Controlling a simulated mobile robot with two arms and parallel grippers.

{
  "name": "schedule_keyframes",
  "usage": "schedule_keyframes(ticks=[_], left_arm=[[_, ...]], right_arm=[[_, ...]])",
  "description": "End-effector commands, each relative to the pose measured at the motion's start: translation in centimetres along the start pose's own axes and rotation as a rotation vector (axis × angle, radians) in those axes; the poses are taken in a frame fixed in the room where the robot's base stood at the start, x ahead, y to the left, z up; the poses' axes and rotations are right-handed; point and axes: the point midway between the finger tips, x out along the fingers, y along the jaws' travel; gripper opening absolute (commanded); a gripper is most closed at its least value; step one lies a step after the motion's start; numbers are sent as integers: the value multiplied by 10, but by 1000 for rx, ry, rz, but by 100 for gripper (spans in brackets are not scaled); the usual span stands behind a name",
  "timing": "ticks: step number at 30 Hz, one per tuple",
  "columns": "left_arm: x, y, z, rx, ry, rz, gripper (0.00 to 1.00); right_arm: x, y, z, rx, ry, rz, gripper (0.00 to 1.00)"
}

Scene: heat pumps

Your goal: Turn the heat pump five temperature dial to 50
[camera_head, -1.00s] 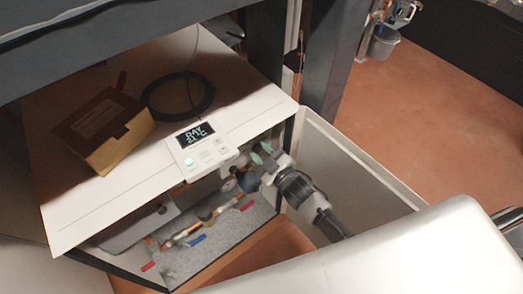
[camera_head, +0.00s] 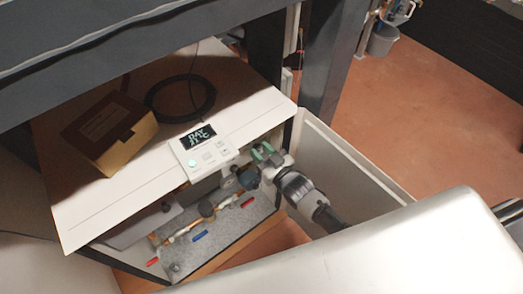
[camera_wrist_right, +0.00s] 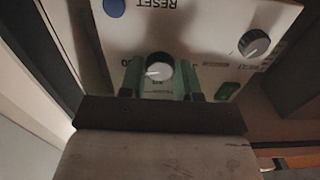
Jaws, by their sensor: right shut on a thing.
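The heat pump (camera_head: 85,200) is an open white cabinet under a dark frame. My right gripper (camera_head: 264,153), with green fingers, reaches inside its right part, near the upper edge. In the right wrist view, its fingers (camera_wrist_right: 161,76) are shut on a dial (camera_wrist_right: 159,66), one on each side. The dial has a dark body and a white face with a pointer mark. It sits on a white control panel (camera_wrist_right: 190,30). The printing beside it is partly hidden, so I cannot read the set value. My left gripper is not in view.
A second black dial (camera_wrist_right: 254,43), a blue button (camera_wrist_right: 114,8) marked RESET and a green switch (camera_wrist_right: 227,90) are on the panel. A display unit (camera_head: 203,152) overhangs the cabinet's front edge. A box (camera_head: 110,130) and a black ring (camera_head: 180,97) lie on top.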

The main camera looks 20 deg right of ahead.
Motion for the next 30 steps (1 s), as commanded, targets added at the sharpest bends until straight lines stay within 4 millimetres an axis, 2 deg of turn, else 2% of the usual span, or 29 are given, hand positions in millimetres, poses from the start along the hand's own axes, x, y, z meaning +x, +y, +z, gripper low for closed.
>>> schedule_keyframes(ticks=[13,14,18,26,30], left_arm=[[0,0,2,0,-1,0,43],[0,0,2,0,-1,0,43],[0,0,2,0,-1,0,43],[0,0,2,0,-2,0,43],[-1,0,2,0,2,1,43]], right_arm=[[-1,0,1,14,-2,0,9],[-1,0,1,15,-2,0,35],[0,0,1,14,-2,0,57],[0,0,0,12,-1,0,58],[-10,0,0,12,-2,0,58]])
